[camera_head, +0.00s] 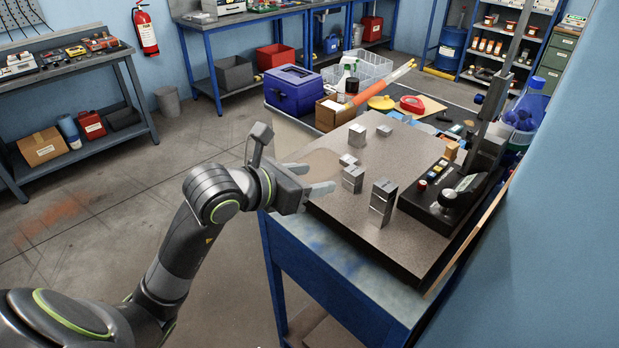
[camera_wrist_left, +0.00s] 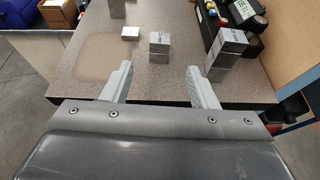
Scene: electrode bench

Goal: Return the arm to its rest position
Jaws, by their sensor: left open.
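My left gripper (camera_head: 322,190) is at the left edge of the granite slab (camera_head: 421,159), its fingers pointing right over the edge. In the left wrist view my left gripper (camera_wrist_left: 160,85) is open, with nothing between its fingertips. A metal block (camera_wrist_left: 159,45) stands a little beyond the fingers. The taller block stack (camera_head: 382,203) stands to its right; it also shows in the left wrist view (camera_wrist_left: 228,54) beyond the right finger. A small low block (camera_wrist_left: 130,33) lies farther back. My right gripper is not in view.
The slab rests on a blue bench (camera_head: 330,285). A black instrument base (camera_head: 450,203) with an upright column stands at the slab's right. More small blocks (camera_head: 357,134) sit at the back. A blue toolbox (camera_head: 294,92) stands behind. Open floor (camera_head: 100,195) lies left of the bench.

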